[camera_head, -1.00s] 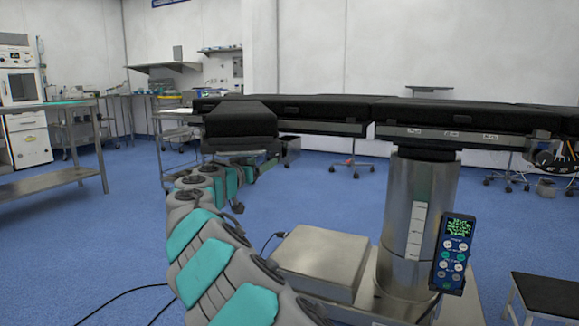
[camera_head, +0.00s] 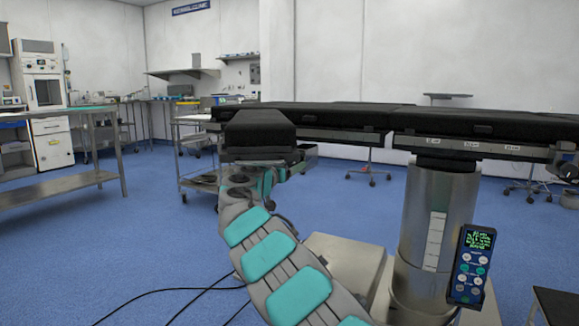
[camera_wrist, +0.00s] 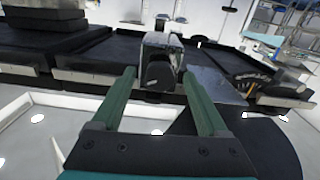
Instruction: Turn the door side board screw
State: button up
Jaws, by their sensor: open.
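In the wrist view, a dark round screw knob (camera_wrist: 159,74) sits under a metal clamp block (camera_wrist: 160,44) at the table's edge. My gripper (camera_wrist: 160,80) is open, with one green finger on each side of the knob. Visible gaps separate both fingers from it, and nothing is held; how deep the knob lies between them is hard to judge. In the head view, the operating table (camera_head: 345,118) has black pads, and a raised black end board (camera_head: 260,130) is at its left end. My arm reaches up beneath that board, which hides the gripper and the screw.
The table's steel column (camera_head: 436,215) and base (camera_head: 345,262) stand right of my arm. A hand control (camera_head: 472,264) hangs on the column. A steel side table (camera_head: 75,178) is at left, and a cart (camera_head: 187,158) stands behind the board. Blue floor (camera_head: 120,235) is clear at left.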

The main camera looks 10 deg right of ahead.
grip_shut()
dwell(0.7)
